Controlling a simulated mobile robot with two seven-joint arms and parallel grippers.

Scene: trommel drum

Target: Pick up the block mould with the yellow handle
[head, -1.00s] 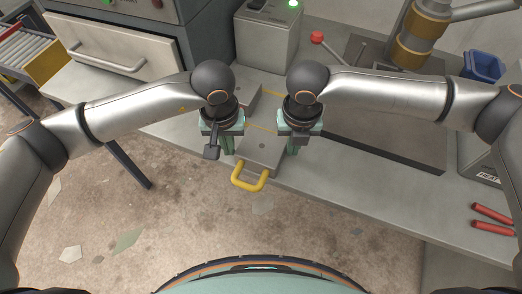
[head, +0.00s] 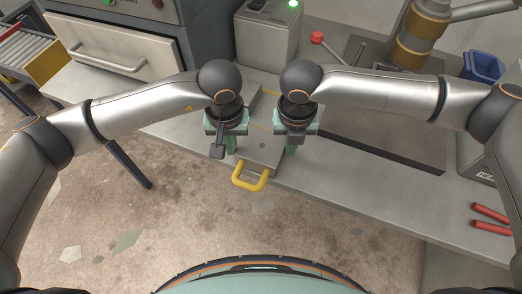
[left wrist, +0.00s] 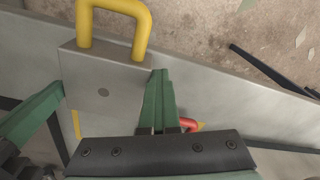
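The block mould (head: 262,152) is a flat grey block lying at the bench's front edge, its yellow handle (head: 250,180) sticking out over the edge. In the left wrist view the block (left wrist: 105,85) and handle (left wrist: 112,8) show at upper left. My left gripper (head: 231,150) points down at the block's left side, its green fingers together with nothing between them. My right gripper (head: 291,150) is at the block's right side, its fingers seemingly together too. Both fingertips are very close to the sides; I cannot tell whether they touch.
Behind stands a grey box with a green light (head: 268,38). A dark tray (head: 385,135) lies to the right, with a red-knobbed lever (head: 318,38) behind it. A blue bin (head: 483,66) and red grips (head: 492,215) are further right. The floor in front is open.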

